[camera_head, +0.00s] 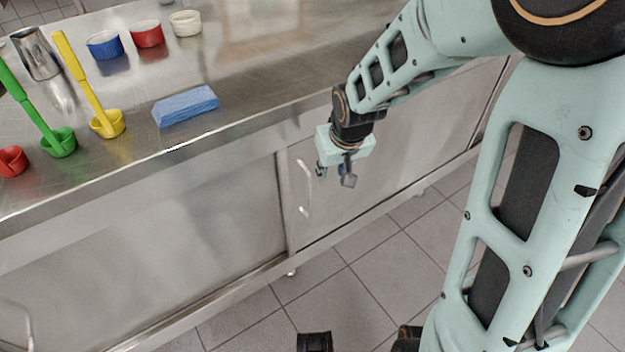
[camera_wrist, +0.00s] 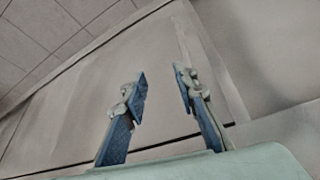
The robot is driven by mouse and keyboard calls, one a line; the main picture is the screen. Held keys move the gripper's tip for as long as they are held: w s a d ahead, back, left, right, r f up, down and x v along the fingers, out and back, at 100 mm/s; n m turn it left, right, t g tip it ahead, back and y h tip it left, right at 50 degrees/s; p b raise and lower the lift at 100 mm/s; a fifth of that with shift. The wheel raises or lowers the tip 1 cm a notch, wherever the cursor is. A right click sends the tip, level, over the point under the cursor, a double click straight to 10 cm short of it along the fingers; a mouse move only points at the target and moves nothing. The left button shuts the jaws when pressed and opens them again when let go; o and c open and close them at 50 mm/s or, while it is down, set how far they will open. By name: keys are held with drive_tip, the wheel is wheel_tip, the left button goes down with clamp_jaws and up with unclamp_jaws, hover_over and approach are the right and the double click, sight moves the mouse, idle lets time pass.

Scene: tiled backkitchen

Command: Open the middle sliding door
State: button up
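Grey steel sliding doors stand under the counter. The door panel (camera_head: 400,145) in front of my gripper has a pale curved vertical handle (camera_head: 303,188) near its left edge, beside an upright post. Another door panel (camera_head: 180,240) lies left of that post. It cannot be told for sure which is the middle one. My gripper (camera_head: 336,177) is just right of the handle, fingers apart and empty. The wrist view also shows both blue-padded fingers of my gripper (camera_wrist: 160,85) apart, with a flat grey panel (camera_wrist: 95,100) behind them. Contact with the handle is not visible.
The steel countertop (camera_head: 270,70) overhangs the doors. It holds a blue block (camera_head: 185,105), a metal jug (camera_head: 36,53), small bowls (camera_head: 147,35) and long-handled scoops (camera_head: 107,122). The tiled floor (camera_head: 345,275) before the doors is clear.

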sight(311, 192)
drive_tip(key=shift+n+y, duration=0.4)
drive_tip(key=w+a+f+b, duration=0.1)
drive_tip(key=f, duration=0.3)
drive_tip(key=w+a+f+b, duration=0.1)
drive_tip(key=a+f+b, duration=0.1)
drive_tip(key=f, duration=0.2)
drive_tip(key=w+a+f+b, duration=0.1)
drive_tip(key=a+f+b, duration=0.1)
drive_tip(key=f, duration=0.2)
drive_tip(key=shift+w+a+f, duration=0.15)
drive_tip(key=shift+f, duration=0.15)
clamp_jaws()
